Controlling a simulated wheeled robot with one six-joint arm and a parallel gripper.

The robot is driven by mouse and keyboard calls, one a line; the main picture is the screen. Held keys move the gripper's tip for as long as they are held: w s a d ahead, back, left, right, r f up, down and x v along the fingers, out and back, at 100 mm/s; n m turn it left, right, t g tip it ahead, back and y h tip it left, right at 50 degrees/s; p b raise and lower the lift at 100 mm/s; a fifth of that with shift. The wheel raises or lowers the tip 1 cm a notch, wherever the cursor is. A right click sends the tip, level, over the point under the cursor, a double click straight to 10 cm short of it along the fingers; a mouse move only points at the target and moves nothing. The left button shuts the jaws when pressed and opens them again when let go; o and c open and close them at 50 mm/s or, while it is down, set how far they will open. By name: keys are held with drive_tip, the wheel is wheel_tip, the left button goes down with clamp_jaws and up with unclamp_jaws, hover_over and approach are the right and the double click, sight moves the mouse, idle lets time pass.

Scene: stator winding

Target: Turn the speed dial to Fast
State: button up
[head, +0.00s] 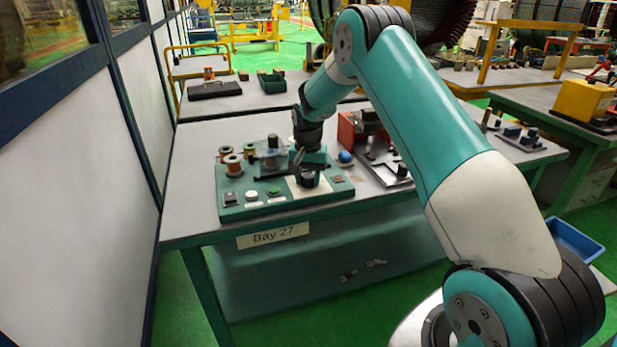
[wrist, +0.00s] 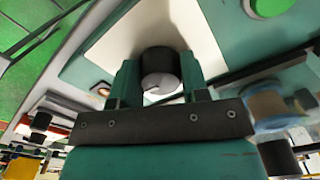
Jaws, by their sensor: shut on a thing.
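The speed dial (wrist: 160,72) is a dark round knob with a light grey face and a dark pointer line, on a pale plate in the wrist view. My gripper (wrist: 158,85) has its two green fingers shut on the dial, one on each side. In the head view my gripper (head: 310,176) reaches down onto the green control panel (head: 250,211), and the dial is mostly hidden there. The dial's markings, including Fast, are not readable in either view.
On the panel are a green button (head: 273,190), a white button (head: 251,196), a dark switch (head: 230,199) and copper spools (head: 233,162). The table (head: 190,180) is clear at left.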

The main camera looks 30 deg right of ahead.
sight(308, 176)
idle(0.3)
drive_tip(key=o, duration=0.9)
wheel_tip(308, 176, up, 18)
drive_tip(key=shift+f+b, duration=0.25)
drive_tip(key=shift+b, duration=0.6)
drive_tip(key=s+a+r+n+y, duration=0.15)
drive_tip(key=s+a+n, duration=0.25)
drive_tip(key=s+a, duration=0.45)
drive_tip(key=s+a+r+n, duration=0.3)
drive_tip(key=s+a+n, duration=0.2)
drive_tip(key=s+a, duration=0.4)
drive_tip(key=s+a+f+n+y, duration=0.1)
drive_tip(key=s+a+n, duration=0.1)
drive_tip(key=s, duration=0.4)
drive_tip(key=s+a+f+n, duration=0.1)
drive_tip(key=s+a+n, duration=0.1)
drive_tip(key=s, duration=0.4)
drive_tip(key=s+a+n+y, duration=0.1)
drive_tip(key=s+a+n, duration=0.1)
drive_tip(key=s+a, duration=0.2)
drive_tip(key=shift+s+a+f+n+y, duration=0.15)
drive_tip(key=shift+s+a+f+y, duration=0.05)
drive_tip(key=shift+s, duration=0.45)
drive_tip(key=shift+s+a+f+n+y, duration=0.15)
drive_tip(key=shift+s+f, duration=0.05)
drive_tip(key=shift+s, duration=0.4)
